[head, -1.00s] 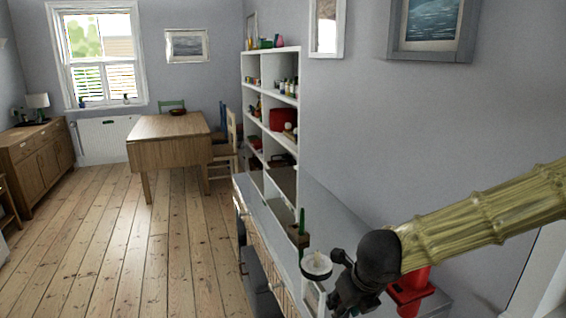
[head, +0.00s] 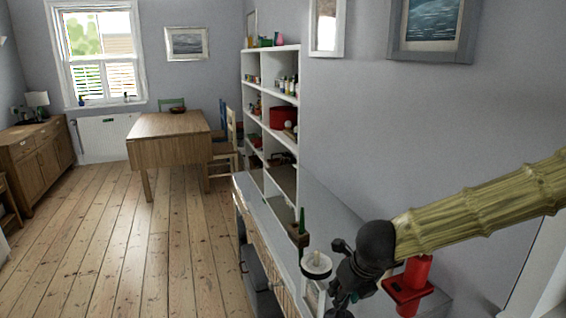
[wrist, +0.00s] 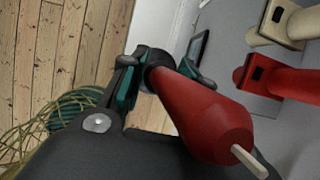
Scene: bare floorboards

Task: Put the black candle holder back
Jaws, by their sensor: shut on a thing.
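My gripper (head: 343,300) is over the long low cabinet at the right of the head view. In the wrist view my gripper (wrist: 160,68) is shut on a black candle holder (wrist: 154,57), which carries a thick red candle (wrist: 205,120) with a pale wick pointing toward the camera. The holder is largely hidden by the candle and the fingers. In the head view I cannot make it out clearly against my dark gripper. I cannot tell whether its base touches a surface.
A red holder (head: 404,290) with a red candle (head: 417,270) stands right of my gripper. The wrist view also shows a cream holder (wrist: 254,35). White shelves (head: 272,48) stand beyond; the floor is clear at left.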

